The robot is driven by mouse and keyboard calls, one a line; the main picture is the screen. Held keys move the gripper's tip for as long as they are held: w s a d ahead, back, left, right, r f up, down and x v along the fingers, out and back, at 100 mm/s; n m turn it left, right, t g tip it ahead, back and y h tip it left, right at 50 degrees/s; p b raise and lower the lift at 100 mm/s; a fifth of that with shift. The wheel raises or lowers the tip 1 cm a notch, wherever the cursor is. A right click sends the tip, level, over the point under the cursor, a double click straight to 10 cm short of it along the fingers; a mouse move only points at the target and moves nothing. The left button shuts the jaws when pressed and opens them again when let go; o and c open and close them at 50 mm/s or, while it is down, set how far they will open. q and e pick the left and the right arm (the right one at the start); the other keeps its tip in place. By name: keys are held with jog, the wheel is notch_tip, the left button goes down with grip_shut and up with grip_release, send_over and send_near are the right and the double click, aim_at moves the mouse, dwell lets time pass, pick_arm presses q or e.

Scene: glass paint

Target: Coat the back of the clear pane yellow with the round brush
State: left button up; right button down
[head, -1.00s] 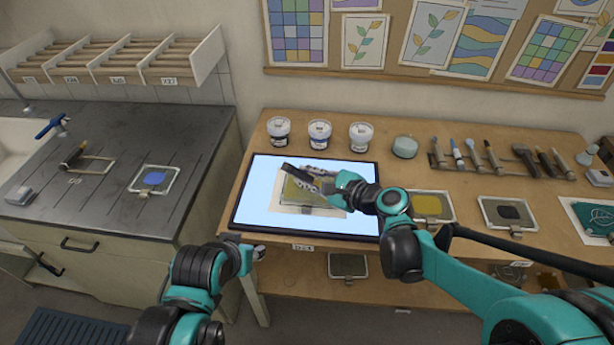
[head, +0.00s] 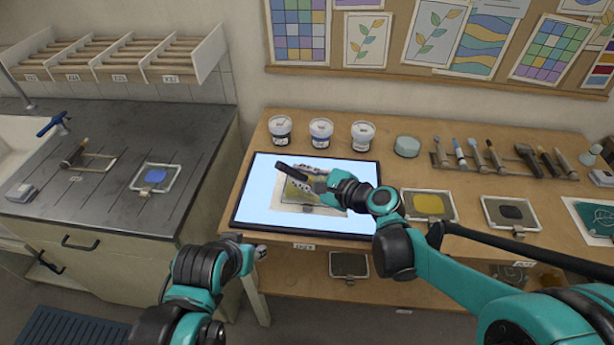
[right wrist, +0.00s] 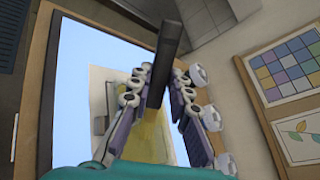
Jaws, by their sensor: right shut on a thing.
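My right gripper (head: 310,183) is over the light table and shut on a dark handle (head: 290,169), which also shows in the right wrist view (right wrist: 167,55). The handle sticks out past the fingers, tilted; the bristles are hidden, so I cannot tell the brush's shape. Below lies the pane (head: 293,194) on a paper sheet on the lit panel (head: 255,200). An olive-yellow area shows on it, also in the right wrist view (right wrist: 152,135); the fingers cover part of it. A tray of yellow paint (head: 428,204) lies to the right. My left gripper (head: 259,252) hangs before the table's front edge, its jaws unclear.
Three lidded jars (head: 321,133) and a pale round pot (head: 406,146) stand behind the panel. Several brushes rest in a rack (head: 500,172) at the right. A tray with dark paint (head: 511,212) lies beside the yellow one. A blue-patched tray (head: 156,179) lies on the left counter.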

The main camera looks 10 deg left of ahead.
aim_at(288, 171)
jog(key=shift+w+a, duration=0.1)
jog(key=shift+a, duration=2)
jog(key=shift+r+p, duration=0.45)
jog(key=shift+r, duration=0.2)
jog(key=w+d, duration=0.4)
jog(key=w, duration=0.1)
jog(key=shift+b, duration=0.3)
jog(key=shift+w+d+f, duration=0.1)
jog(key=shift+f, duration=0.05)
jog(key=shift+f+b, duration=0.25)
jog(key=shift+b, duration=0.05)
jog(key=shift+f, duration=0.25)
